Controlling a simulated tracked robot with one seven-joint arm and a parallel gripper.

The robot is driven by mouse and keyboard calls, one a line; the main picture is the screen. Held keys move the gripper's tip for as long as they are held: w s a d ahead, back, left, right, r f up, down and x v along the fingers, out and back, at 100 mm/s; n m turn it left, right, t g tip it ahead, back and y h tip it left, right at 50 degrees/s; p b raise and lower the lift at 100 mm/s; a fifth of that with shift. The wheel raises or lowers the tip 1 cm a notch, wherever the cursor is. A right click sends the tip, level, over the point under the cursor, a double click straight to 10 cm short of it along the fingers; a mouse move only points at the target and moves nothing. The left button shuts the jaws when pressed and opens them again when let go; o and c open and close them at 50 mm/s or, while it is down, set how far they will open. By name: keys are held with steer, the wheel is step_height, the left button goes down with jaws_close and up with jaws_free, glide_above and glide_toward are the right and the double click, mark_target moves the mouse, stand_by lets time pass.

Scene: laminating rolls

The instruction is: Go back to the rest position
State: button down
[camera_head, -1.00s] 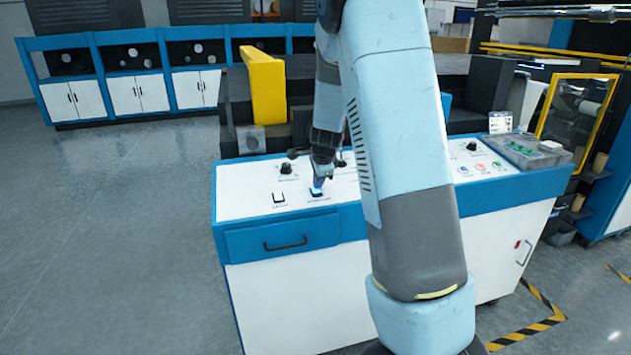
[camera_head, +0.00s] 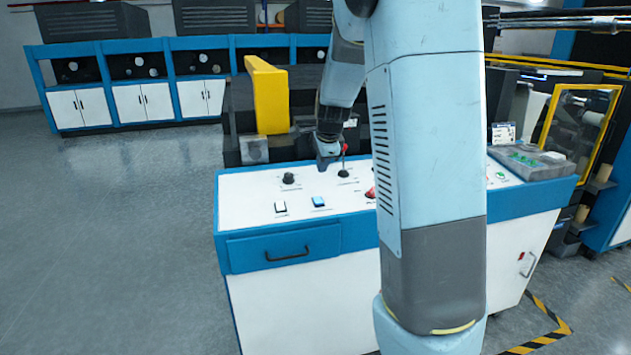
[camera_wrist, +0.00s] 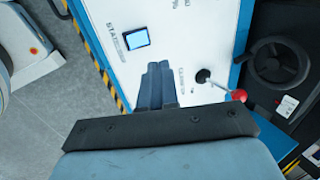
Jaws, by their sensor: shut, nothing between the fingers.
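My gripper (camera_head: 328,158) is above the white top of the control console (camera_head: 250,200), behind the lit blue switch (camera_head: 318,202). In the wrist view my gripper (camera_wrist: 154,72) has its fingers together with nothing between them, and the blue switch (camera_wrist: 136,39) shows beyond them, apart from the fingertips. A white switch (camera_head: 280,207) sits left of the blue one. A lever with a red knob (camera_head: 344,149) stands just right of my gripper; the knob also shows in the wrist view (camera_wrist: 238,95). My arm hides part of the console's right side.
A black knob (camera_head: 289,178) is on the console's left. A yellow guard (camera_head: 267,95) stands behind it. A grey box with green buttons (camera_head: 532,162) sits at the right end. Blue and white cabinets (camera_head: 140,98) line the back. The floor (camera_head: 110,230) at left is clear.

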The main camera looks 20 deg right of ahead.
steer(key=shift+w+v, duration=0.15)
steer(key=shift+v, duration=0.75)
steer(key=shift+w+v, duration=0.2)
steer(key=shift+v, duration=0.7)
steer(key=s+a+r+n, duration=0.2)
steer(key=s+n, duration=0.4)
steer(key=s, duration=0.5)
steer(key=s+a+r+n, duration=0.2)
steer(key=s+a+n, duration=0.2)
steer(key=s, duration=0.7)
steer(key=s+a+r+n, duration=0.2)
steer(key=s+a+n, duration=0.1)
steer(key=s+n, duration=0.6)
steer(key=s, duration=0.3)
steer(key=shift+r+t+y, duration=0.3)
steer(key=shift+r+t, duration=0.05)
steer(key=shift+t, duration=0.05)
